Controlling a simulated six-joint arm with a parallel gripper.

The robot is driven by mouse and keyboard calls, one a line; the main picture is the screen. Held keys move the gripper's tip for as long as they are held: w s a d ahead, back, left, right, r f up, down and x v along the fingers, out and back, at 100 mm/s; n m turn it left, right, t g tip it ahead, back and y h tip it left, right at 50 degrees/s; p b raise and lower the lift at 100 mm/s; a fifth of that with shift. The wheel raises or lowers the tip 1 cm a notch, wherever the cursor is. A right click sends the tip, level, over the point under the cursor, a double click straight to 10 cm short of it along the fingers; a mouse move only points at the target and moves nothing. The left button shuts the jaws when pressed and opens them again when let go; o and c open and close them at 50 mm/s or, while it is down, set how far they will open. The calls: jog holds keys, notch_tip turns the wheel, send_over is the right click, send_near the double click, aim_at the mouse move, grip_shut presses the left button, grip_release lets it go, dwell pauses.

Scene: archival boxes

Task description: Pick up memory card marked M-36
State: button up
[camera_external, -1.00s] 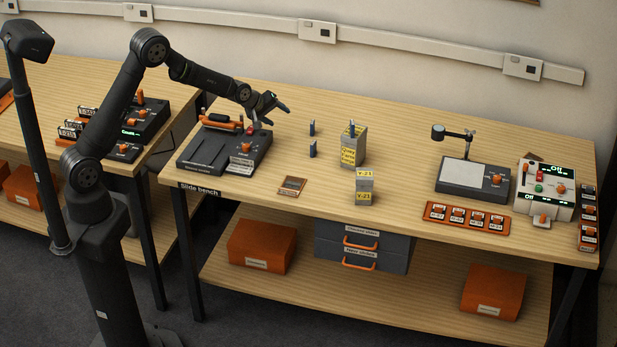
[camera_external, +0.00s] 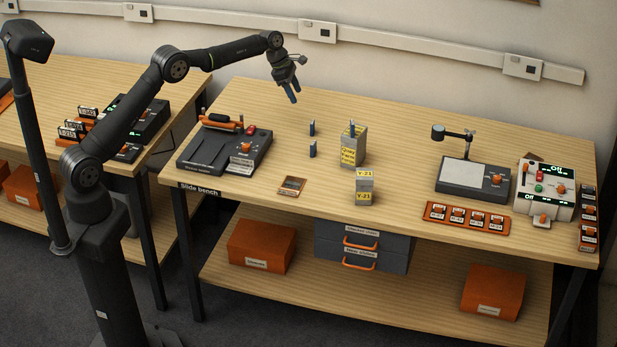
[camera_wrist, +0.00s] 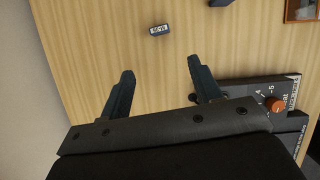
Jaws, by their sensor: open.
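Part of a second dark piece (camera_wrist: 220,2) shows at the top edge. My gripper (camera_external: 292,93) is open and empty, above the bench and left of the cards. Its spread fingers (camera_wrist: 160,68) point toward the labelled card.
A dark device with an orange knob (camera_wrist: 274,105) sits close to my right finger in the wrist view. A grey box with yellow labels (camera_external: 352,150) stands right of the cards, with a blue piece on top. A small framed slide (camera_external: 292,186) lies in front.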

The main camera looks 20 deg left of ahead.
aim_at(312, 125)
jog(key=x, duration=1)
jog(key=shift+d+x, duration=0.25)
jog(key=shift+x, duration=2.35)
jog(key=shift+s+r, duration=0.1)
jog(key=c, duration=1.1)
jog(key=shift+o, duration=0.2)
jog(key=shift+r, duration=0.1)
